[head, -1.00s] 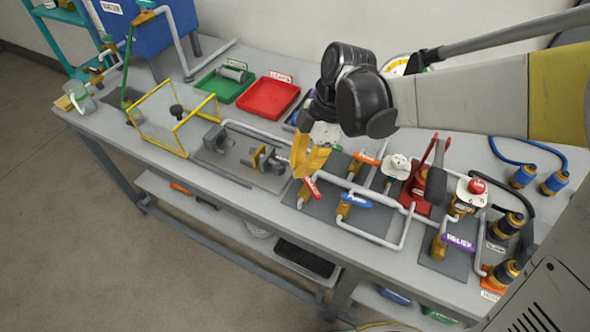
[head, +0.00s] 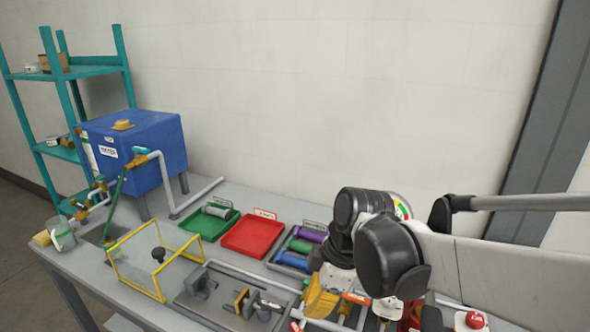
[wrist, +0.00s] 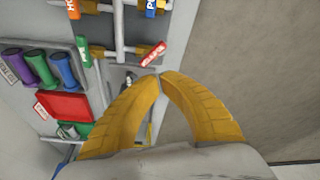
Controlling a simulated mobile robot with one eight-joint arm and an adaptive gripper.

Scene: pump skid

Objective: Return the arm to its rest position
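My arm reaches in from the right in the head view, over the bench (head: 75,268). My gripper (head: 312,312) has yellow fingers and hangs low above the pipework, near a red valve handle (head: 296,326). In the wrist view the two fingers of my gripper (wrist: 160,75) come together at their tips with nothing visible between them. The red handle (wrist: 153,55) shows just beyond the tips, apparently apart from them. The gap in height between fingers and handle cannot be told.
A clear guard with a yellow frame (head: 162,293), a green tray (head: 190,226), a red tray (head: 238,243) and a blue tank (head: 165,150) stand to the left. Coloured cylinders (head: 292,260) lie close beside my wrist. The wall behind is bare.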

